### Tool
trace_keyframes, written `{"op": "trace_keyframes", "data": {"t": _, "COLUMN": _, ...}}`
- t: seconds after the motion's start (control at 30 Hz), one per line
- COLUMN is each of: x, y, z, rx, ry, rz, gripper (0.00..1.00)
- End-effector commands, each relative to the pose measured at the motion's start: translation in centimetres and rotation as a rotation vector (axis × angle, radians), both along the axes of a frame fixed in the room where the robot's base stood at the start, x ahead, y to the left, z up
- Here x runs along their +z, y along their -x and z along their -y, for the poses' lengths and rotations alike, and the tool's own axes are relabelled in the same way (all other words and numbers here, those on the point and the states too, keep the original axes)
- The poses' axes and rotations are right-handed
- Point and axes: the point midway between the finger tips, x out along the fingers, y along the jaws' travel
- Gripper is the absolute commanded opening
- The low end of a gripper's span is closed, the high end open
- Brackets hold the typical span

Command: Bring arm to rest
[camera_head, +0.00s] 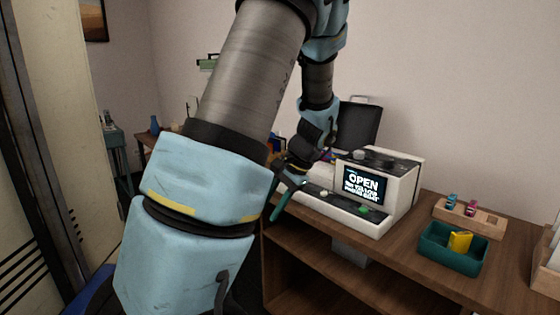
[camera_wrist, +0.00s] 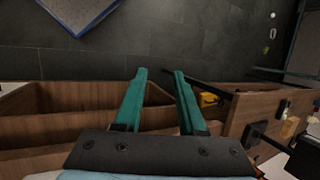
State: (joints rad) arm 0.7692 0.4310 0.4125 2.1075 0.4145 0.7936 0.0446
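My arm is raised across the middle of the head view, with pale blue joints and grey metal links. My gripper (camera_head: 280,212) hangs at its far end, beside the left end of the wooden counter; one teal finger shows clearly there. In the wrist view both teal fingers of my gripper (camera_wrist: 160,72) stand apart with nothing between them. They point out over the dark floor, past the wooden shelf's edge. My large arm link hides part of the room behind it.
A white machine with an "OPEN" screen (camera_head: 363,187) stands on the wooden counter (camera_head: 415,262), close right of my gripper. A teal tray (camera_head: 440,262) with a yellow block (camera_head: 460,241) and a wooden rack (camera_head: 487,223) are farther right. Dark floor (camera_wrist: 200,45) shows free room.

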Motion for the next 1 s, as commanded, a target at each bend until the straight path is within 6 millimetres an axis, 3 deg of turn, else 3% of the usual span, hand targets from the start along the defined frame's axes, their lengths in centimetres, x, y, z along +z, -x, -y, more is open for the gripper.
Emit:
{"op": "trace_keyframes", "data": {"t": 0.03, "x": 0.8, "y": 1.4, "z": -1.1, "rx": 0.069, "ry": 0.076, "rz": 0.001, "gripper": 0.4}}
{"op": "trace_keyframes", "data": {"t": 0.2, "x": 2.3, "y": 5.7, "z": -2.7, "rx": 0.278, "ry": 0.296, "rz": 0.046, "gripper": 0.4}}
{"op": "trace_keyframes", "data": {"t": 0.43, "x": 4.6, "y": 9.8, "z": -4.0, "rx": 0.507, "ry": 0.48, "rz": 0.151, "gripper": 0.4}}
{"op": "trace_keyframes", "data": {"t": 0.63, "x": 5.3, "y": 11.2, "z": -4.5, "rx": 0.594, "ry": 0.531, "rz": 0.205, "gripper": 0.4}}
{"op": "trace_keyframes", "data": {"t": 1.0, "x": 5.3, "y": 11.3, "z": -4.5, "rx": 0.599, "ry": 0.535, "rz": 0.209, "gripper": 0.4}}
